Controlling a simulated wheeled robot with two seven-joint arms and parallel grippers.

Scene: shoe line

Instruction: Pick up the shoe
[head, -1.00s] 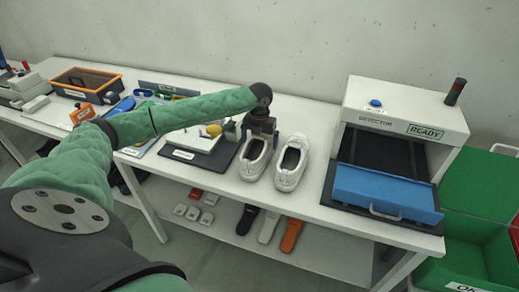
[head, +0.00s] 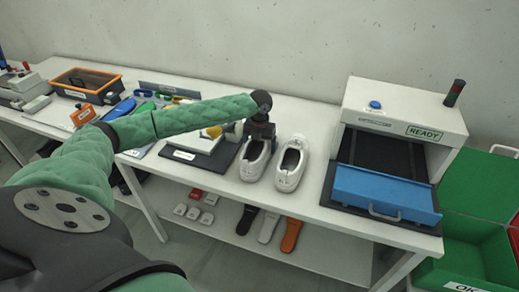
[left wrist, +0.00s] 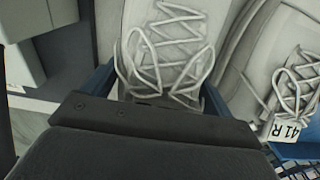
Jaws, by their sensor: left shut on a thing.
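Two white shoes stand side by side on the white table in the head view, the left shoe (head: 256,161) and the right shoe (head: 291,164). My left gripper (head: 262,136) is at the far end of the left shoe, pointing down. In the left wrist view, its blue fingers stand on both sides of the laced part of that shoe (left wrist: 165,45), and the gripper is shut on it. The other shoe (left wrist: 285,60), with a "41 R" tag, is close beside it. My right gripper is not in view.
The white detector box (head: 405,125) with a blue front drawer (head: 385,193) stands right of the shoes. A green bin (head: 470,250) is at the far right. Left of the shoes is a dark mat with a white device (head: 195,153). The lower shelf holds straps and small blocks.

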